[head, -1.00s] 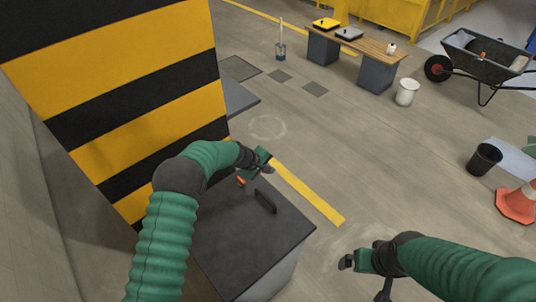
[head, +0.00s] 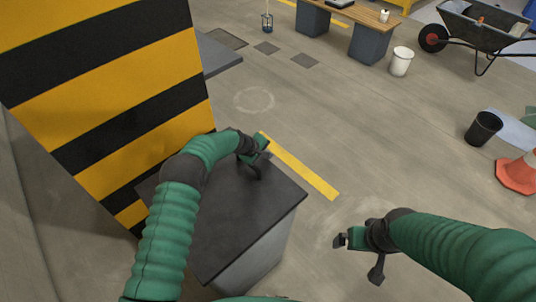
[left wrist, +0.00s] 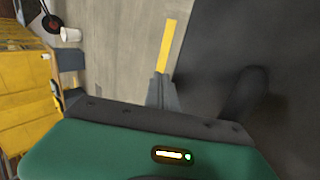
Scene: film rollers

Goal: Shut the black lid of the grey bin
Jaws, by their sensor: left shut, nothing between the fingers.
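The black lid (head: 225,225) lies over the top of the grey bin (head: 255,262), its near edge along the bin's wall with no clear gap in the head view. A dark handle (head: 255,172) stands on the lid near its far edge. My left gripper (head: 267,153) is shut and empty, just above the lid's far edge beside the handle; I cannot tell whether it touches. In the left wrist view its fingers (left wrist: 162,92) are together, and the lid (left wrist: 290,50) fills the right side. My right gripper (head: 340,240) hangs over the floor right of the bin; its opening is unclear.
A yellow-and-black striped panel (head: 110,90) stands behind the bin at the left. A yellow floor line (head: 305,170) runs past the lid's far corner. A black bucket (head: 483,129), an orange cone (head: 518,173) and a wheelbarrow (head: 478,38) stand right. The floor between is clear.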

